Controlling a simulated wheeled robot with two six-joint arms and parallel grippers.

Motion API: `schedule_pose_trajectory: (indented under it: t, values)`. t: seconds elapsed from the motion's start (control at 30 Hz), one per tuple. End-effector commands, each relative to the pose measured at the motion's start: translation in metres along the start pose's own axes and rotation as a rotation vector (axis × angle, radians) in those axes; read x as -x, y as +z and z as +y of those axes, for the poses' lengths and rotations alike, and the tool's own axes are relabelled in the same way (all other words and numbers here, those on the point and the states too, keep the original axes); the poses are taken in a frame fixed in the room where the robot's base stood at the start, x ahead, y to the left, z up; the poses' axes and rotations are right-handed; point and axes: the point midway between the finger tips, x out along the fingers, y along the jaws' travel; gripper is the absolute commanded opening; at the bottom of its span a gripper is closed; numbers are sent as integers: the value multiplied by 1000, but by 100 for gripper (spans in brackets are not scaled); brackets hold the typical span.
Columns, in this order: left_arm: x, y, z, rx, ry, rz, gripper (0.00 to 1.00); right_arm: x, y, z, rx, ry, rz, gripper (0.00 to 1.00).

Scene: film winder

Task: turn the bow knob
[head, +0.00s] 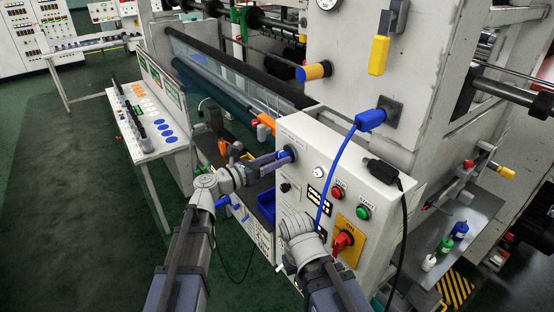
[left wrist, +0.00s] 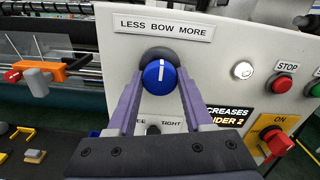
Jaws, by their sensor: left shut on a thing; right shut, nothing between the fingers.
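The bow knob (left wrist: 159,78) is round and blue with a white pointer line that stands about upright. It sits on the pale control panel under the label "LESS BOW MORE" (left wrist: 163,28). It also shows in the head view (head: 288,154). My left gripper (left wrist: 159,90) is shut on the knob, one finger on each side; in the head view it reaches the panel from the left (head: 278,161). My right gripper (head: 298,228) is low in front of the panel, apart from the bow knob; its fingers are mostly hidden by its wrist.
Right of the knob are a white button (left wrist: 243,70), a red STOP button (left wrist: 283,83) and a green START button (head: 362,212). A red switch on a yellow plate (head: 346,240) is close to my right arm. A blue-handled cable (head: 341,165) hangs across the panel.

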Motion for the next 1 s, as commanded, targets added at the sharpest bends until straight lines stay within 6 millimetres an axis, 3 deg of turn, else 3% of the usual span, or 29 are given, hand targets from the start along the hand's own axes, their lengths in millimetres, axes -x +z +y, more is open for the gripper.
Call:
schedule_pose_trajectory:
  t: [0.07, 0.33, 0.63, 1.0]
  values:
    - [0, 0, 0, 0, 0, 0, 31, 0, 0, 0, 0, 0, 0, 0]
    - [0, 0, 0, 0, 0, 0, 0, 0, 0, 0, 0, 0, 0, 0]
    - [0, 0, 0, -38, 0, 0, 0, 0, 0, 0, 0, 0, 0, 0]
    - [0, 0, 0, -274, 0, 0, 0, 0, 0, 0, 0, 0, 0, 0]
